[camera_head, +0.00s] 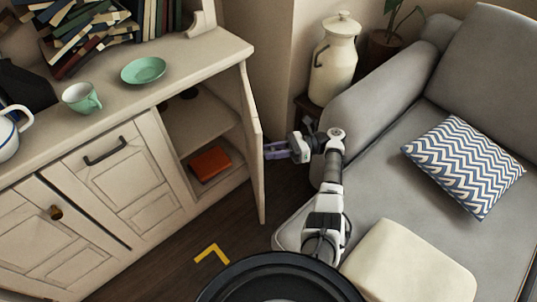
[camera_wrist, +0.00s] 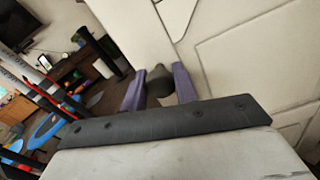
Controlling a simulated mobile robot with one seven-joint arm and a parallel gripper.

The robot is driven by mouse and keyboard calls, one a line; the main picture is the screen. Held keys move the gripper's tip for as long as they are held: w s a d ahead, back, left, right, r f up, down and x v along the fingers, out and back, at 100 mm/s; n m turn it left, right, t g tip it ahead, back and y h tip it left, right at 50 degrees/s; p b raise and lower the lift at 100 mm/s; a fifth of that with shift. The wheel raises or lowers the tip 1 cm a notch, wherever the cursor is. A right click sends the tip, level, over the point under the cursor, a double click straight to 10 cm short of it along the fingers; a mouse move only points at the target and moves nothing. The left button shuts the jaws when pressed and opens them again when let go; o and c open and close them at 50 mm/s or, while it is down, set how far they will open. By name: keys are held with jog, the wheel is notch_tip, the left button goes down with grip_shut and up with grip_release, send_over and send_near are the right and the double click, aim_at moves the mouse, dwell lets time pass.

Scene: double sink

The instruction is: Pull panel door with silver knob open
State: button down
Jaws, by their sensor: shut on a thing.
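The panel door (camera_head: 254,145) at the cabinet's right end stands swung open, seen nearly edge-on in the head view. Its inside faces the open compartment (camera_head: 200,130). In the wrist view the door's pale panelled face (camera_wrist: 235,60) fills the right side. The knob (camera_wrist: 160,82) looks dark grey there and sits between the purple fingers. My gripper (camera_wrist: 158,88) is shut on this knob. In the head view my gripper (camera_head: 268,151) reaches the door's outer side from the right, and the knob is hidden there.
An orange-red box (camera_head: 210,163) lies inside the compartment. A grey sofa (camera_head: 395,170) with a patterned cushion (camera_head: 463,165) stands close on the right. A milk can (camera_head: 334,62) stands behind my arm. Dark floor (camera_head: 235,225) is clear below the door.

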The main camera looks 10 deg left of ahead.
dwell(0.4)
jog(key=c, duration=1.1)
grip_release()
notch_tip(320, 180, up, 20)
jog(key=p, duration=0.3)
